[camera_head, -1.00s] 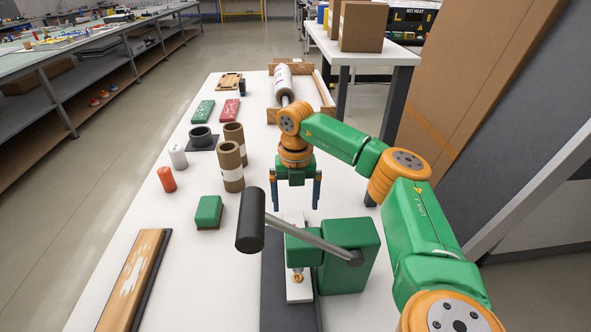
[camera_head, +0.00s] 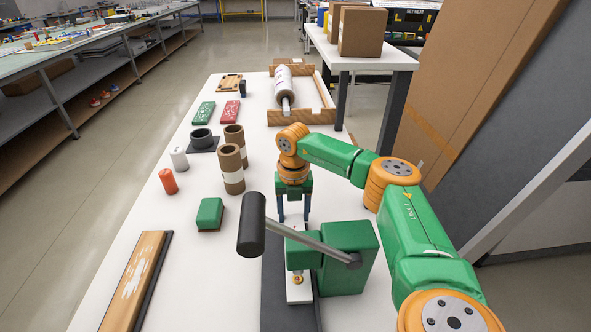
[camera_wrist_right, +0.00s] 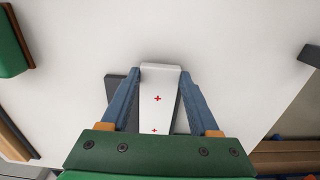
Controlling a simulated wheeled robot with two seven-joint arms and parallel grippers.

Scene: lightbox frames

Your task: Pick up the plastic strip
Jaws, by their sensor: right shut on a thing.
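The plastic strip is a white flat piece with small red crosses (camera_wrist_right: 158,100) in the right wrist view. Its end lies between the two blue fingers of my right gripper (camera_wrist_right: 160,90), which is shut on it. In the head view the right gripper (camera_head: 293,215) points down just behind the green press (camera_head: 345,255). The strip's near part (camera_head: 299,290) shows under the press head, over the dark base; its middle is hidden by the press. My left gripper is not in view.
The press's black-handled lever (camera_head: 251,225) sticks out close in front of the right gripper. A green block (camera_head: 209,213), cardboard tubes (camera_head: 231,168) and a wooden board (camera_head: 136,280) stand to the left. A wooden frame with a roll (camera_head: 283,88) lies behind.

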